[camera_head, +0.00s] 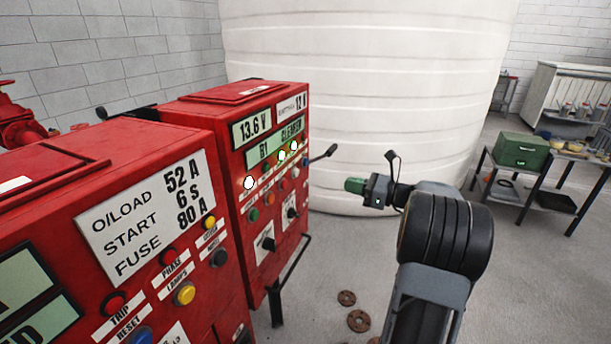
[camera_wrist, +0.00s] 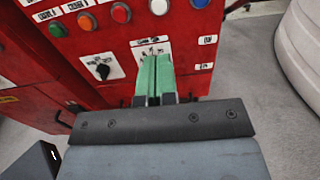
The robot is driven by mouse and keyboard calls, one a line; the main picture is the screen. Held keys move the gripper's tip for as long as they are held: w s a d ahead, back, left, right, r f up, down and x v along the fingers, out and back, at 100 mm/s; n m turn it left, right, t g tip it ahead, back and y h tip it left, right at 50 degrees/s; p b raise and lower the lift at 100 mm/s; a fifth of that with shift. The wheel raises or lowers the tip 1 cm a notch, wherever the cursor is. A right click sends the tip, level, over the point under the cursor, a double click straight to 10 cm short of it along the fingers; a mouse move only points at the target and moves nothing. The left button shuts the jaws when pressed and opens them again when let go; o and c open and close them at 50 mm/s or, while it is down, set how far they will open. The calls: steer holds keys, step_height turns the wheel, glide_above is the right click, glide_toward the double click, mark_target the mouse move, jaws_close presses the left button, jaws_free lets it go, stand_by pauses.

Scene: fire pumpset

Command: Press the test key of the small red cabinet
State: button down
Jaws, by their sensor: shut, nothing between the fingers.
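The small red cabinet (camera_head: 268,222) stands behind the larger near red cabinet, its front panel carrying displays, lamps, buttons and black rotary knobs. My gripper (camera_head: 354,185) is to the right of its panel, green fingertips shut and empty, pointing left toward it. In the wrist view, my gripper's fingers (camera_wrist: 155,78) are side by side in front of a white label plate (camera_wrist: 141,48) on the small red cabinet (camera_wrist: 125,48). The fingers hide part of that plate; whether they touch it I cannot tell. I cannot make out which control is the test key.
A row of coloured buttons runs above, including an orange one (camera_wrist: 88,21) and a white one (camera_wrist: 159,6). A black knob (camera_wrist: 102,70) is left of the fingers. The larger red cabinet (camera_head: 180,262) is near left. A white tank (camera_head: 365,90) stands behind.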

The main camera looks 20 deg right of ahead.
mark_target(298, 173)
steer(key=shift+w+a, duration=0.1)
steer(key=p+x, duration=0.2)
steer(key=x, duration=1.2)
steer(key=shift+p, duration=0.4)
steer(key=shift+w+a+r, duration=0.1)
steer(key=shift+w+a, duration=0.3)
steer(key=shift+a, duration=0.2)
steer(key=shift+d, duration=0.1)
steer(key=b+v, duration=0.1)
steer(key=v, duration=1.3)
steer(key=shift+d+b, duration=0.2)
steer(key=shift+b, duration=0.2)
